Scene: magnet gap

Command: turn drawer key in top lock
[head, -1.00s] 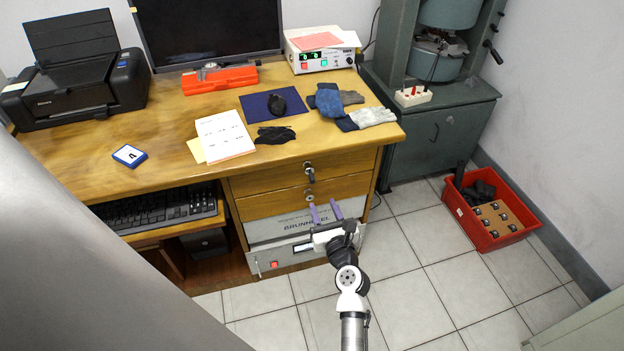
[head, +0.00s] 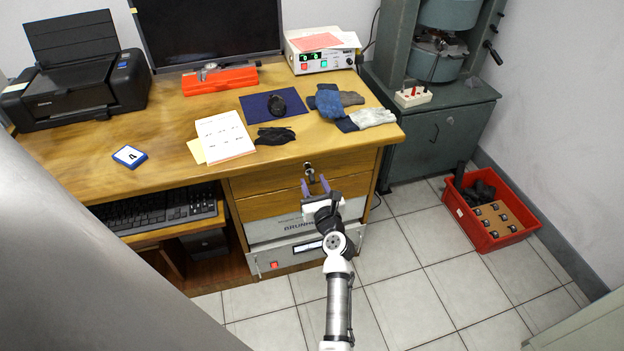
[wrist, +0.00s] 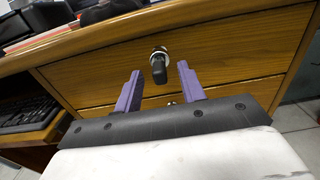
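The top drawer's lock with its dark key (head: 310,176) is on the upper wooden drawer front, under the desk top. In the wrist view the black key head (wrist: 158,70) hangs below a round metal lock (wrist: 159,53). My gripper (head: 315,183) is open, its two purple fingers pointing up toward the key. In the wrist view the gripper (wrist: 158,82) has one finger on each side, with the key seen between and beyond the fingertips. The fingers do not appear to touch it. The second drawer's lock (wrist: 171,102) shows only partly behind the gripper.
The desk edge (head: 250,174) overhangs just above the drawers. A grey instrument box (head: 270,264) stands below them. A keyboard tray (head: 160,210) is at left. A red crate (head: 482,238) sits on the floor at right, with clear tiles (head: 410,250) between.

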